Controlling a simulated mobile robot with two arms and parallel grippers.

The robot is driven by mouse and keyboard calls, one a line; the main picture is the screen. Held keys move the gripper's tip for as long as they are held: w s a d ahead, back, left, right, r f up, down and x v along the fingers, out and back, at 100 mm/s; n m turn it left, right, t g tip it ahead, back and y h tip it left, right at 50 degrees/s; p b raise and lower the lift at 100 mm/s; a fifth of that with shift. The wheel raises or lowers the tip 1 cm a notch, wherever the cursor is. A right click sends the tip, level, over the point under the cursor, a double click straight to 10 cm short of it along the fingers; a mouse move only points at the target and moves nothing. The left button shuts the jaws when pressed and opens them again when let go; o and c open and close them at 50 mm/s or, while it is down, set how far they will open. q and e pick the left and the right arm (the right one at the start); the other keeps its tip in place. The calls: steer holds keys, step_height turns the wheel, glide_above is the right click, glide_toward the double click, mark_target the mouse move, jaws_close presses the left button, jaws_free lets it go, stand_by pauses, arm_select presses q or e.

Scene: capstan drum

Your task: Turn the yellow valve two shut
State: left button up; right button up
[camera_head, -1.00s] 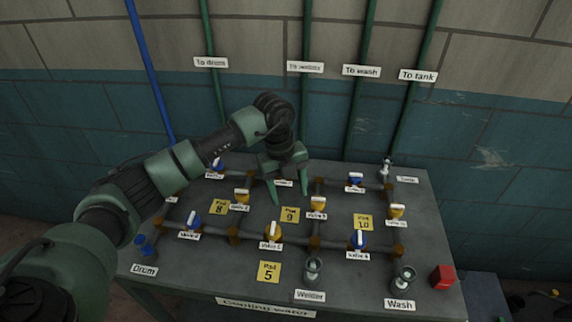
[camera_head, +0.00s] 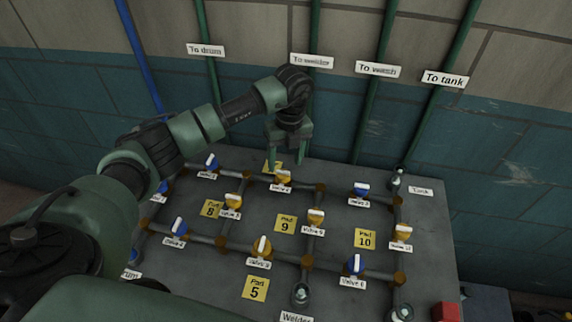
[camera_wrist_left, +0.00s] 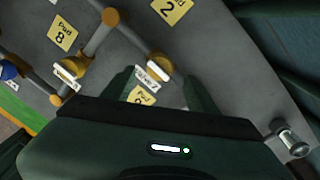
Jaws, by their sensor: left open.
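The yellow valve two (camera_head: 283,178) sits on the back pipe run of the grey table, with a white bar handle and a label in front. My left gripper (camera_head: 286,160) is open and empty, just behind and above this valve in the head view, its fingers pointing down. In the left wrist view the valve (camera_wrist_left: 160,66) shows between the two spread fingertips (camera_wrist_left: 158,78), and the fingers do not appear to touch it. The exact angle of its handle is hard to tell. My right gripper is not in view.
Other yellow valves (camera_head: 316,217) and blue valves (camera_head: 360,189) stand close by on the pipes. Yellow pad labels, such as Pad 9 (camera_head: 285,223), mark the tabletop. A tiled wall with green pipes (camera_head: 310,100) rises behind. A red block (camera_head: 446,311) sits at the right front.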

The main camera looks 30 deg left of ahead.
mark_target(284, 171)
arm_select(q)
steer(key=f, duration=0.2)
steer(key=f+p, duration=0.1)
steer(key=shift+s+a+f, duration=0.1)
steer(key=shift+s+f, duration=0.15)
steer(key=shift+f, duration=0.35)
steer(key=shift+w+f, duration=0.1)
steer(key=shift+f, duration=0.1)
jaws_close()
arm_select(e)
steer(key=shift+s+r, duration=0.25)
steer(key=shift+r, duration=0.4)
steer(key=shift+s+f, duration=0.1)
